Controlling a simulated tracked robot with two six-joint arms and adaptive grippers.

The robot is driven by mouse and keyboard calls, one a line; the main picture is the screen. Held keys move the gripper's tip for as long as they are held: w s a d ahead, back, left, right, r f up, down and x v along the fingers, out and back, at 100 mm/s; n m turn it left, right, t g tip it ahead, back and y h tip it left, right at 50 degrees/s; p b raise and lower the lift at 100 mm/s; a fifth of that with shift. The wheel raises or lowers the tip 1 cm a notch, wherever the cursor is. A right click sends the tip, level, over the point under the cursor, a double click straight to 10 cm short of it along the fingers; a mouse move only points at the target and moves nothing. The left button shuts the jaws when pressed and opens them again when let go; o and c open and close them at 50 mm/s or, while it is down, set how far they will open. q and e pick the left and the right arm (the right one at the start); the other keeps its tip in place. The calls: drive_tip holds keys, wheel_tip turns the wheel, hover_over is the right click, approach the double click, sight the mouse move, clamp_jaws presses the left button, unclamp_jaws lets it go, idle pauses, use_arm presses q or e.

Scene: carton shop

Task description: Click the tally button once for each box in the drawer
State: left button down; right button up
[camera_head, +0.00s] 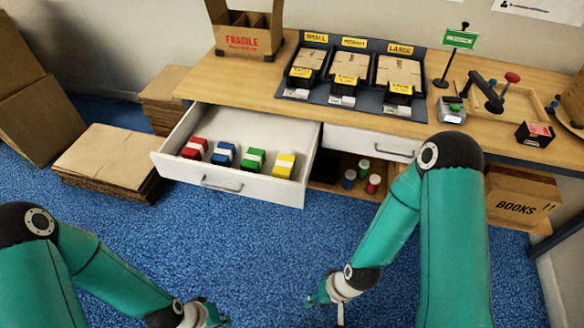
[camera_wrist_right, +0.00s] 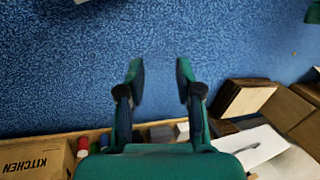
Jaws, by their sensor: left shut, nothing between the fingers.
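The white drawer (camera_head: 250,190) stands open at the left of the wooden desk. In it lie a red box (camera_head: 194,148), a blue box (camera_head: 224,153), a green box (camera_head: 252,160) and a yellow box (camera_head: 284,165), each with a white band, in a row along its front. A small grey device with a green top (camera_head: 453,109), apparently the tally button, stands on the desk's right part. My left gripper (camera_head: 212,316) is shut and empty at the bottom edge, partly cut off. My right gripper (camera_head: 322,298) is over the floor, away from the desk; the right wrist view shows its fingers (camera_wrist_right: 159,72) apart and empty.
A black organiser (camera_head: 360,101) with small, medium and large cartons stands on the desk. A green sign (camera_head: 461,39), a black stamp-like lever (camera_head: 487,92) and a black box with a red top (camera_head: 535,133) are near the device. Flat cardboard (camera_head: 110,158) lies left of the drawer.

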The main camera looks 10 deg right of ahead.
idle(0.3)
drive_tip(key=shift+w, duration=0.1)
clamp_jaws()
idle(1.1)
